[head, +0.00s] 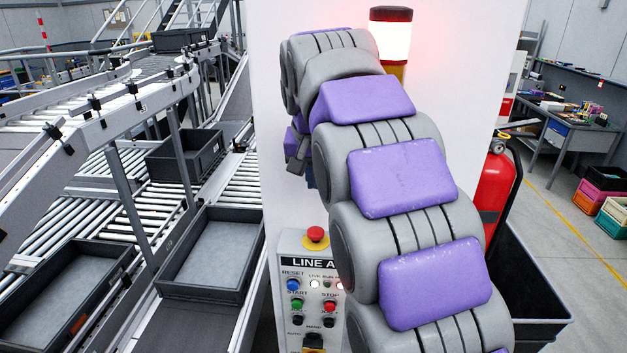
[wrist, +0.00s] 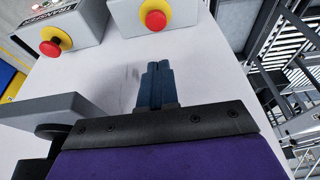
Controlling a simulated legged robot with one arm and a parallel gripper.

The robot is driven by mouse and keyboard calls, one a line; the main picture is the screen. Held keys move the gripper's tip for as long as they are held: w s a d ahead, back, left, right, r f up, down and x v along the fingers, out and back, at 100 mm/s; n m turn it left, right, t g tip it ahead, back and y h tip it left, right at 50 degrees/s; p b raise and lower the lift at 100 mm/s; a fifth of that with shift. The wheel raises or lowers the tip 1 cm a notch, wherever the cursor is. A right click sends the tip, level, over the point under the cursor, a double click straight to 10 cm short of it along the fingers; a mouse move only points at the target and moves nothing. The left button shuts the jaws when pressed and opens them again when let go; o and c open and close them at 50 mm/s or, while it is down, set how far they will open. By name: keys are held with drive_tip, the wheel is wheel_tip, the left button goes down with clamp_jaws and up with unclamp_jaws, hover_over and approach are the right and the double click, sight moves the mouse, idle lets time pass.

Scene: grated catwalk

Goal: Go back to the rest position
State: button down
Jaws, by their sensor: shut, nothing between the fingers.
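My gripper shows in the wrist view (wrist: 158,72), its two dark blue fingers closed together with nothing between them. It points at a white panel (wrist: 110,80) and is apart from the emergency-stop buttons. In the head view my grey and purple arm rises in front of the white panel (head: 290,150). The gripper there is almost wholly hidden behind the arm. A control box labelled "LINE A" (head: 306,263) stands left of the arm, with a red mushroom button (head: 315,234) on top. In the wrist view two red buttons on yellow bases, left (wrist: 50,48) and right (wrist: 156,20), sit along the top.
Roller conveyors with grey bins (head: 212,255) fill the left side. A lit beacon (head: 390,40) is behind the arm. A red fire extinguisher (head: 493,185) and a dark bin (head: 530,290) stand close on the right. Open floor lies beyond them, before a workbench (head: 570,125).

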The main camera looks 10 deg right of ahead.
drive_tip(key=shift+s, duration=0.1)
idle(0.3)
drive_tip(key=s+f+n+g, duration=0.1)
drive_tip(key=s+f+g, duration=0.1)
drive_tip(key=s+f, duration=0.8)
drive_tip(key=s+f+n+g+y, duration=0.1)
drive_tip(key=s+f, duration=0.3)
drive_tip(key=s, duration=1.2)
drive_tip(key=s+f+n+g, duration=0.2)
drive_tip(key=s+f, duration=0.5)
drive_tip(key=s, duration=0.6)
wheel_tip(320, 180, down, 19)
drive_tip(key=b, duration=1.8)
drive_tip(key=shift+d+f+b, duration=0.2)
drive_tip(key=shift+d+b, duration=0.05)
drive_tip(key=shift+b, duration=0.15)
